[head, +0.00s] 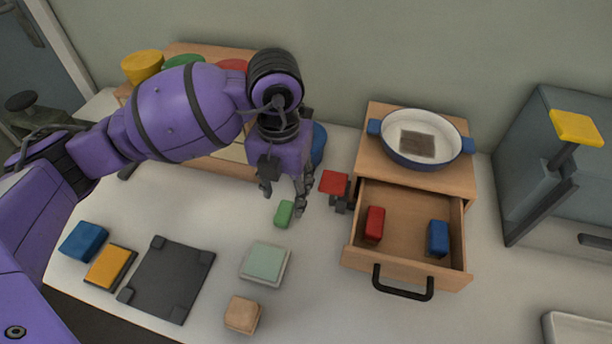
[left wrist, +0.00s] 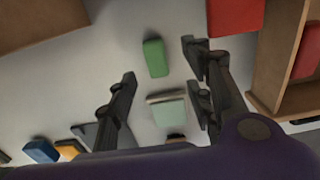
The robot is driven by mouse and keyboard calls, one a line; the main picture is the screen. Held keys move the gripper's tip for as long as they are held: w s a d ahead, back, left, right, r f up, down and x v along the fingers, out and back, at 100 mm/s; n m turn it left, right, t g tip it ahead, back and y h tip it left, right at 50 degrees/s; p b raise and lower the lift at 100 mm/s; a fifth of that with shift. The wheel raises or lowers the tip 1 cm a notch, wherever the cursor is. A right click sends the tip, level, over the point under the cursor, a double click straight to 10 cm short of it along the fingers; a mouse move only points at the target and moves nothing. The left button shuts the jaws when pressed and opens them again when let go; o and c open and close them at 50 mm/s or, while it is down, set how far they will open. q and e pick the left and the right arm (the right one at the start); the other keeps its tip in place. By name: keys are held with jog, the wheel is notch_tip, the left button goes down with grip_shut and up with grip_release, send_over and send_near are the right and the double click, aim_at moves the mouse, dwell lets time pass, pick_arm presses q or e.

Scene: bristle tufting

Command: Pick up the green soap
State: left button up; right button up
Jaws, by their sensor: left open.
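The green soap (head: 284,214) is a small green block lying on the white table, left of the open drawer. My left gripper (head: 285,197) is open and above the table, close to the soap and just beyond it in the head view. In the left wrist view the soap (left wrist: 154,57) shows beyond the open fingers (left wrist: 160,88), with nothing between them at the tips. I cannot tell the exact height of the fingers above the soap. My right gripper is not in view.
A pale green block on a light base (head: 265,264) lies near the soap. A red block (head: 334,183) sits right of my gripper, beside the open drawer (head: 405,263) holding red and blue blocks. A dark plate (head: 167,280) lies to the left.

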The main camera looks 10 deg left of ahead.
aim_at(283, 213)
pick_arm(q)
jog(key=f, duration=0.5)
jog(key=shift+s+a+f, duration=0.3)
jog(key=shift+a+f, duration=0.05)
jog(key=shift+f, duration=0.5)
jog(key=c, duration=1.1)
grip_shut()
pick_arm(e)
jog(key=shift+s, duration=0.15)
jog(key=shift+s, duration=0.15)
